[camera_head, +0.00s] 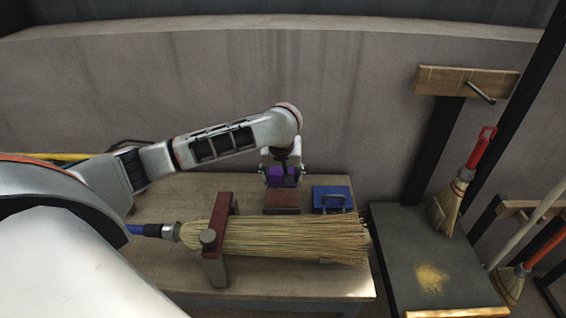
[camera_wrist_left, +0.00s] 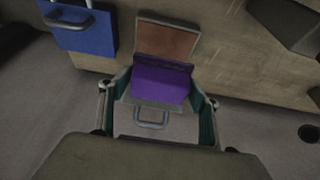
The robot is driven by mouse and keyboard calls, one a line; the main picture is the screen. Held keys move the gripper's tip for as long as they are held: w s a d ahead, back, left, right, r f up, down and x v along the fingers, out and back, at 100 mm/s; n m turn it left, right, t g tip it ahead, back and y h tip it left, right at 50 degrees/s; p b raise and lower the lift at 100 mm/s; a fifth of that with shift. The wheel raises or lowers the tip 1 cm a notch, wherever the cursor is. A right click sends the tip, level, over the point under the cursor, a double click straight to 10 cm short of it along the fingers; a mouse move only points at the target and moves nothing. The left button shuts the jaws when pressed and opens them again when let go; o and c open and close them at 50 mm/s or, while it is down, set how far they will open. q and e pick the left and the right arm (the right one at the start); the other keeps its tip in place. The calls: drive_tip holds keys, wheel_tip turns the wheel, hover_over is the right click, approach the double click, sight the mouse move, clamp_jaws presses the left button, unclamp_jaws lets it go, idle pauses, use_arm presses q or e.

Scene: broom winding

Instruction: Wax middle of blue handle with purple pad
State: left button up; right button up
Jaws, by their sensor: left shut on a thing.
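My left gripper (camera_head: 284,162) is shut on the purple pad (camera_head: 281,178) and points down at the back of the workbench. In the left wrist view the purple pad (camera_wrist_left: 160,82) sits between the fingers of the gripper (camera_wrist_left: 155,112), with its metal handle toward me. The pad is over or just against a reddish-brown block (camera_head: 282,199); I cannot tell if they touch. The blue handle (camera_head: 146,230) of the broom shows only as a short piece left of the straw; my arm hides the rest. My right gripper is not in view.
A blue pad (camera_head: 332,198) with a handle lies right of the brown block. The straw broom head (camera_head: 290,238) lies across the workbench (camera_head: 270,278) under a dark red clamp (camera_head: 218,212). A darker table (camera_head: 415,275) with a red-handled brush (camera_head: 458,190) stands at the right.

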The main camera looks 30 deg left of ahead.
sight(282, 196)
use_arm(q)
drive_tip(key=shift+f, duration=2.95)
drive_tip(key=shift+s+f, duration=0.1)
drive_tip(key=shift+f, duration=0.45)
drive_tip(key=shift+r, duration=3.55)
